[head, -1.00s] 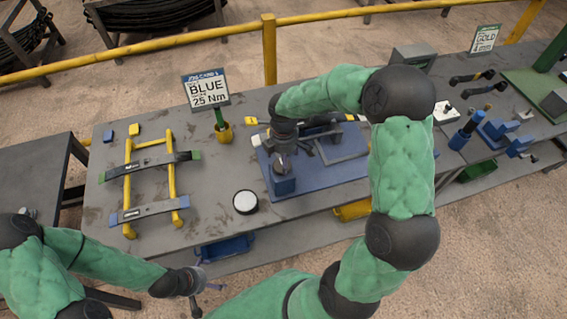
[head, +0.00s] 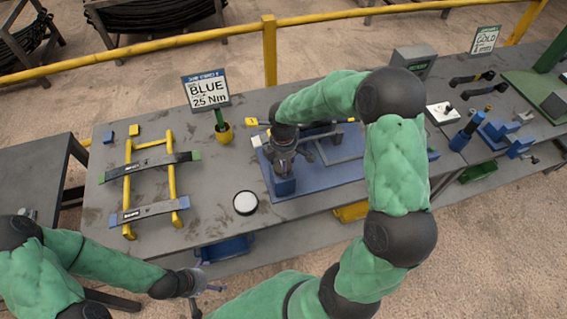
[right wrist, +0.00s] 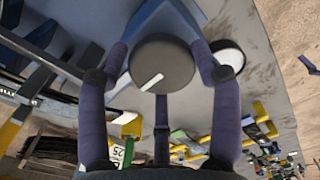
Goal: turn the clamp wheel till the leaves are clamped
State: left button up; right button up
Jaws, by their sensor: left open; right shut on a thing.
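The clamp wheel (right wrist: 161,64) is a dark round knob with a white stripe on its face, seen in the right wrist view. My right gripper (head: 284,158) is over the blue clamp fixture (head: 284,187) in the head view. In the right wrist view its fingers (right wrist: 160,75) are shut around the wheel's rim. In the head view the gripper mostly hides the wheel. Whether leaves sit between the clamp's jaws cannot be told. My left gripper (head: 197,286) is open and empty, low in front of the bench.
A yellow rack (head: 128,165) holds two spring leaves (head: 150,166) at the left. A white-topped round thing (head: 245,203) stands left of the clamp, and also shows in the right wrist view (right wrist: 229,55). A BLUE 25 Nm sign (head: 207,91) stands behind.

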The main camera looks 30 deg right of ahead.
jog(key=shift+s+f, duration=0.15)
jog(key=shift+s, duration=0.1)
dwell(0.6)
jog(key=shift+m, duration=0.4)
jog(key=shift+f+m+b, duration=0.1)
jog(key=shift+m+b, duration=0.55)
jog(key=shift+m, duration=0.55)
jog(key=m, duration=0.2)
jog(key=m+b, duration=0.1)
jog(key=m, duration=0.2)
jog(key=shift+s+a+b, duration=0.1)
jog(key=shift+s+b, duration=0.1)
jog(key=shift+b, duration=0.1)
jog(key=shift+m, duration=0.3)
jog(key=shift+f, duration=0.1)
jog(key=o, duration=1.1)
jog(key=shift+r, duration=0.2)
jog(key=shift+w, duration=0.1)
